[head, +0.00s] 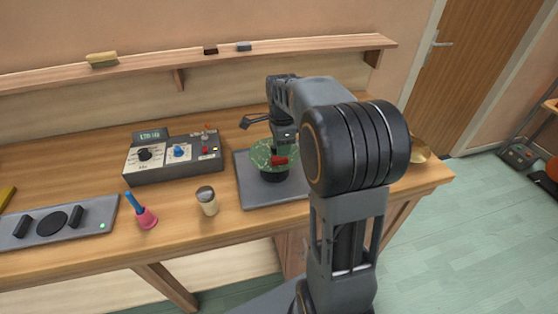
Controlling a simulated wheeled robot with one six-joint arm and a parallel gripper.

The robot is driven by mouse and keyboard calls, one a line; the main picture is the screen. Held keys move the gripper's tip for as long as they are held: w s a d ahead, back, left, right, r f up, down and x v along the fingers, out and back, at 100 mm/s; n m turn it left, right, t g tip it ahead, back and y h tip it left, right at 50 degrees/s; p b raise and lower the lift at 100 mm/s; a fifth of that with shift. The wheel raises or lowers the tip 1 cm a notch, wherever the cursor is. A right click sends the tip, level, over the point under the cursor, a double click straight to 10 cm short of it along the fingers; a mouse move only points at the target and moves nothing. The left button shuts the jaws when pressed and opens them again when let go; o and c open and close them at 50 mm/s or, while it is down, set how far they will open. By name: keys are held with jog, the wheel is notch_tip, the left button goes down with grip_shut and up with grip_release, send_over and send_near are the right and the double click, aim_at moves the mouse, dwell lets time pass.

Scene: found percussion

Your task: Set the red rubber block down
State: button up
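The red rubber block (279,160) shows as a small red piece at the lower end of my gripper (277,154), in front of a green round disc (262,150). My gripper points down and looks shut on the block. The fingers are small and partly hidden here. The disc sits on a dark round stand (274,175) on a grey mat (262,196). I cannot tell whether the block touches the disc or hangs just above it.
A control box (172,160) with knobs stands left of the mat. A cup-like shaker (207,200), a pink holder with a blue stick (146,217) and a grey panel (90,216) stand further left. A gold bowl (419,152) is at right, partly behind my arm.

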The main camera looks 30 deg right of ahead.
aim_at(279, 160)
jog(key=shift+a+f, duration=0.1)
jog(key=shift+f, duration=2.15)
jog(key=shift+c, duration=0.3)
grip_shut()
